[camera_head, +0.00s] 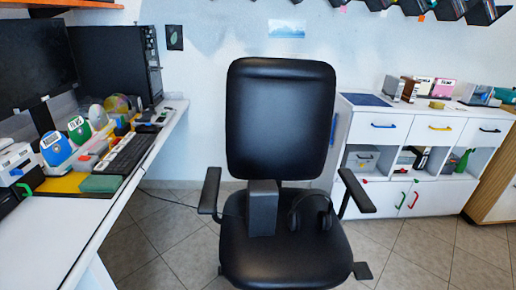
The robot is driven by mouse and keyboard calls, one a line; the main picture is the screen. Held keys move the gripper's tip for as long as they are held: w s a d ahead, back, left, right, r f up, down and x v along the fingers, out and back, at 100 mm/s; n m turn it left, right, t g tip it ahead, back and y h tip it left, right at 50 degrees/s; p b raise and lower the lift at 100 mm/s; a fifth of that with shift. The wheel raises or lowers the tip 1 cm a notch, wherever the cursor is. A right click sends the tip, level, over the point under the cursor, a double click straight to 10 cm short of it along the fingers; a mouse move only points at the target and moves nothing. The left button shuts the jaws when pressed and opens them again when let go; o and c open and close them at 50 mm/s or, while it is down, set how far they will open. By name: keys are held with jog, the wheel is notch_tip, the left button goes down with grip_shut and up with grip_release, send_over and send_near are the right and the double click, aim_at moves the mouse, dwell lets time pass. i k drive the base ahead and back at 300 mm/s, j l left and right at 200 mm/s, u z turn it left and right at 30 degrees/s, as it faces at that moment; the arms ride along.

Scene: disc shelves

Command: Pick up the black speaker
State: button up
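A dark grey-black box-shaped speaker (262,210) stands upright on the seat of a black office chair (280,120). It is near the middle of the seat, in front of the backrest. A pair of black headphones (328,220) rests on the seat just right of the speaker. My gripper does not show in this view, so I cannot see whether it is open or shut.
The chair's armrests (211,190) flank the seat. A white desk (60,225) with monitors, a keyboard and small items runs along the left. A white cabinet (425,160) stands at the right. Tiled floor (155,235) is open between desk and chair.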

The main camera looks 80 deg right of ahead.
aim_at(262, 196)
jog(key=z, duration=2.1)
